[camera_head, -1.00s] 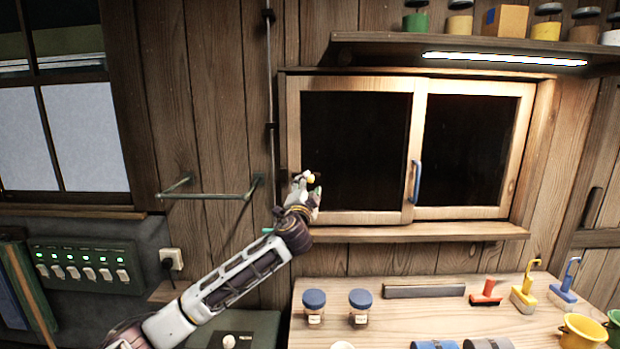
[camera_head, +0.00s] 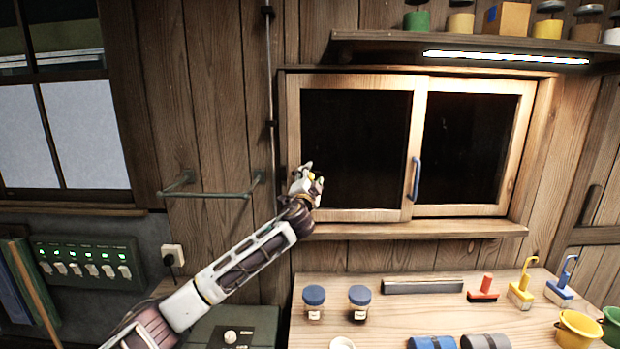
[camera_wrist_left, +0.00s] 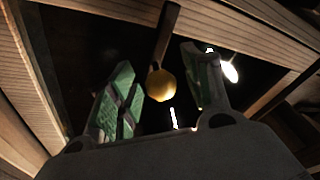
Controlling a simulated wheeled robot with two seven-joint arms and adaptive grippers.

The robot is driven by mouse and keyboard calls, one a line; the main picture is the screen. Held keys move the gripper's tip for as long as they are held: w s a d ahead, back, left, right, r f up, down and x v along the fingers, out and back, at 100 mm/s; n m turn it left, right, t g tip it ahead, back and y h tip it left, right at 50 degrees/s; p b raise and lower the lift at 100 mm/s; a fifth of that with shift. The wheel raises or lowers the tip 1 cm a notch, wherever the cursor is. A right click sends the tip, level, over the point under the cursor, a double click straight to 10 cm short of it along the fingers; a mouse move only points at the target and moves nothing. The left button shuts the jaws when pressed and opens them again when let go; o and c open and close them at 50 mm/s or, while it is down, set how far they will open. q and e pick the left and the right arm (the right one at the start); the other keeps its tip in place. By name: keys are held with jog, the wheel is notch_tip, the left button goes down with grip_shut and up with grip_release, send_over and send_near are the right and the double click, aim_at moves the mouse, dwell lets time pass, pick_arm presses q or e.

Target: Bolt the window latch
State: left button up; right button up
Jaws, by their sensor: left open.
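The window (camera_head: 420,150) has a pale wooden frame, two dark panes and a blue handle (camera_head: 415,180) on the middle stile. The latch shows in the left wrist view as a yellow ball knob (camera_wrist_left: 161,85) on a dark bar (camera_wrist_left: 169,35). In the head view my left gripper (camera_head: 311,178) is at the window's lower left side and covers most of the latch. In the left wrist view its two green-padded fingers (camera_wrist_left: 160,62) are open, one on each side of the knob, with gaps between. My right gripper is not in view.
A workbench (camera_head: 390,320) below holds jars, a grey bar, brushes and cups. A lit shelf (camera_head: 450,45) with jars hangs above the window. A metal rail (camera_head: 210,193) juts from the wall left of my gripper. A sill (camera_head: 430,230) runs under the window.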

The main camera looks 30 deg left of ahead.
pick_arm(q)
grip_shut()
jog(key=s+a, duration=0.1)
jog(key=s+a+b, duration=0.1)
jog(key=a, duration=0.1)
dwell(0.6)
jog(key=shift+a, duration=0.1)
jog(key=shift+c, duration=1.8)
grip_release()
jog(key=o, duration=0.4)
jog(key=shift+s+a, duration=0.1)
jog(key=shift+a, duration=0.05)
jog(key=shift+c, duration=0.2)
